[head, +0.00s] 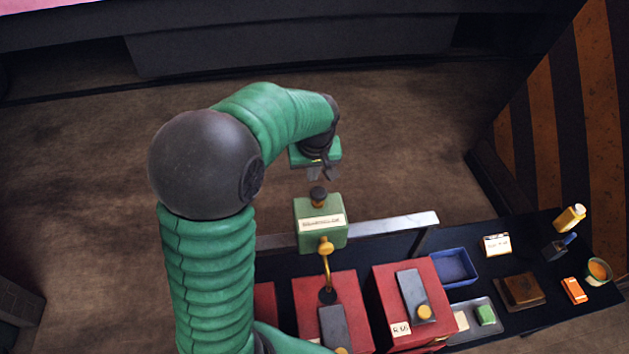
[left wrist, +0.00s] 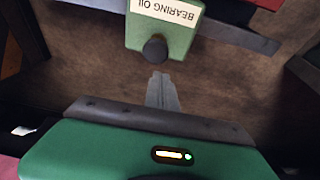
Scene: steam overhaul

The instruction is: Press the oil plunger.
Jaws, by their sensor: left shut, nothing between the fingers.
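The oil plunger is a dark round knob (head: 318,194) on top of a green box (head: 309,239) with a white label. In the left wrist view the label on the green box (left wrist: 182,38) reads BEARING OIL upside down, and the knob (left wrist: 155,49) points toward my gripper. My left gripper (head: 323,177) is above the knob in the head view. In the left wrist view its closed fingers (left wrist: 160,77) lie close to the knob, with nothing between them. I cannot tell whether they touch it. My right gripper is not in view.
A brass pipe (head: 326,258) runs from the green box toward a red block (head: 354,299). A second red block (head: 395,333) stands to the right. A grey rail (head: 387,226) runs behind. A blue tray (head: 449,268) and several small items lie on the dark table at right.

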